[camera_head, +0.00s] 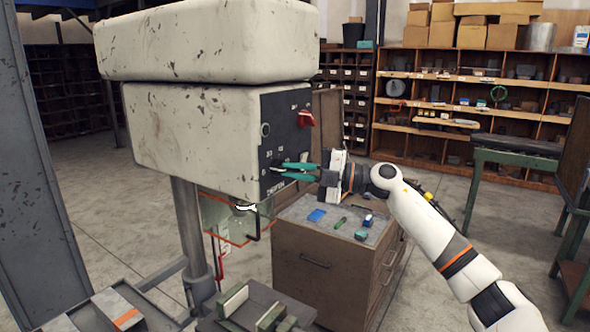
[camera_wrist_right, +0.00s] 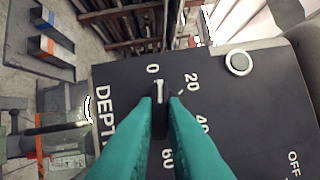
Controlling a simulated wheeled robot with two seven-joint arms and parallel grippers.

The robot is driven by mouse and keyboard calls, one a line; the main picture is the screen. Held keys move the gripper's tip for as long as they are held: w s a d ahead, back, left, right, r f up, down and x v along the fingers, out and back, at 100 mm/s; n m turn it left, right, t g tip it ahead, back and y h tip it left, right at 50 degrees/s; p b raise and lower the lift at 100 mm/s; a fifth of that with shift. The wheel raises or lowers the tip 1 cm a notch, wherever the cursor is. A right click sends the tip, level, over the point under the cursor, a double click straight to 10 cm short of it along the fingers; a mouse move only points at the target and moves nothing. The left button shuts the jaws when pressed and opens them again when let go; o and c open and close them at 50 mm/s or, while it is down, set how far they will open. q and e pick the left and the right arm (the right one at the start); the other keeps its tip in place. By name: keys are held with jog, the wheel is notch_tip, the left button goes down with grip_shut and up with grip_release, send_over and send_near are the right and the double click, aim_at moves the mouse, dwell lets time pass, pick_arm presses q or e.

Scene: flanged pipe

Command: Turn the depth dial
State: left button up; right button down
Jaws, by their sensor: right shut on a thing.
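The depth dial (camera_wrist_right: 160,92) is a black knob with a white pointer line on the dark control panel (camera_head: 274,118). The wrist view shows the panel lettering "DEPTH" and scale marks 0, 20, 40 and 60. The pointer is near the 0 mark. My right gripper (camera_head: 281,170) has teal fingers that reach the panel from the right. In the wrist view its fingertips (camera_wrist_right: 164,100) are shut on the dial, one on each side, and hide part of it. My left gripper is not in view.
A red switch (camera_head: 306,118) sticks out of the panel above my right gripper. A round pale button (camera_wrist_right: 238,62) is also on the panel. A wooden cabinet (camera_head: 325,268) with small items on top stands below my right arm. Shelves (camera_head: 470,100) line the back.

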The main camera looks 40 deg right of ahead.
jog(key=shift+n, duration=1)
jog(key=shift+g+h, duration=0.3)
jog(key=c, duration=1.5)
grip_release()
jog(key=b+v, duration=0.7)
jog(key=v, duration=0.5)
